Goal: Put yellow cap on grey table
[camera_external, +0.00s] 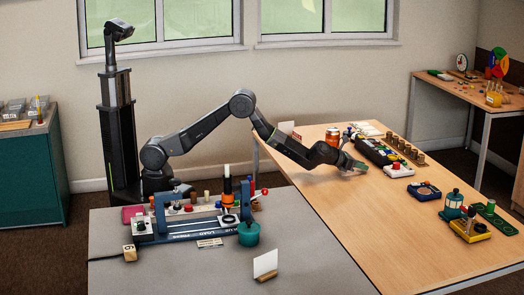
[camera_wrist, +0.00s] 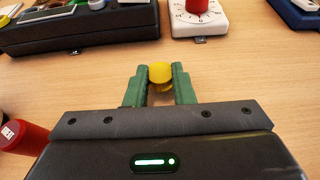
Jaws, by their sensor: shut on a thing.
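The yellow cap (camera_wrist: 160,72) is round and sits between the green fingertips of my gripper (camera_wrist: 160,88) in the wrist view. The fingers are closed on its sides. In the external view my gripper (camera_external: 353,163) is low over the wooden table, near a black case, and the cap is too small to make out there. Whether the cap touches the wood cannot be told. The grey table (camera_external: 310,235) stands in the left foreground, left of the wooden table, with a blue-framed press on it.
On the wooden table (camera_external: 350,215), a black case (camera_wrist: 80,28) and a white dial box with a red knob (camera_wrist: 198,18) lie ahead of my gripper. A red container (camera_wrist: 22,136) is at left. The grey table's right side is mostly clear, apart from a white card (camera_external: 265,264).

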